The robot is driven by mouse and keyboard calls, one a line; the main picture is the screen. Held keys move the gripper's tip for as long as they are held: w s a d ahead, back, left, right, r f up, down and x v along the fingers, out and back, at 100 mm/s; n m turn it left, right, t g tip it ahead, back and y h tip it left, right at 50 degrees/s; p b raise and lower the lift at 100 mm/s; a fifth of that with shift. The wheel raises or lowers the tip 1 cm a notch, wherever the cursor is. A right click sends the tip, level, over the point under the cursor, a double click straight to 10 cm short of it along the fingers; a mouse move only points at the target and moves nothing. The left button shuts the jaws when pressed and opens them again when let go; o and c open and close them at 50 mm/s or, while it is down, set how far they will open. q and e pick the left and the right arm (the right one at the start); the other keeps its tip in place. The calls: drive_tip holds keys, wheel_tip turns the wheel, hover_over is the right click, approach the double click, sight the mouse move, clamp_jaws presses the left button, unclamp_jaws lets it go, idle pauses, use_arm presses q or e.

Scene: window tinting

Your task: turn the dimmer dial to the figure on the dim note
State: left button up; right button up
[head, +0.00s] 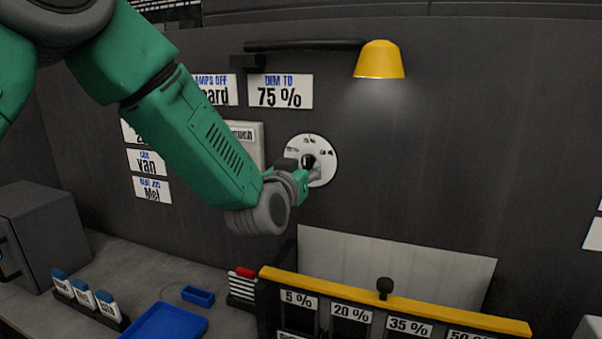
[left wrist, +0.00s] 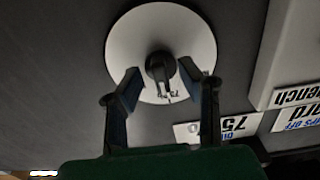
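The dimmer dial (head: 325,150) is a white disc with a black knob (head: 308,160) on the dark wall. The dim note (head: 280,91) above it reads "DIM TO 75 %". In the left wrist view the dial (left wrist: 122,42) fills the upper middle, with its knob (left wrist: 159,66) at the centre. My left gripper (head: 308,170) reaches the dial, and its wrist hides part of the rim. In the wrist view the gripper (left wrist: 160,78) is open, one finger either side of the knob, with gaps visible. The dim note (left wrist: 232,127) appears upside down there. My right gripper is not in view.
A yellow lamp (head: 379,60) sticks out from the wall at upper right. A grey panel (head: 250,133) is beside the dial, partly behind my arm. Below stands a yellow-topped rack (head: 440,311) with percent labels. A blue tray (head: 165,324) lies on the bench.

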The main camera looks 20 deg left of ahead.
use_arm(q)
drive_tip(key=s, duration=1.1)
drive_tip(key=shift+s+a, duration=0.2)
drive_tip(key=shift+s, duration=0.15)
drive_tip(key=shift+f, duration=0.1)
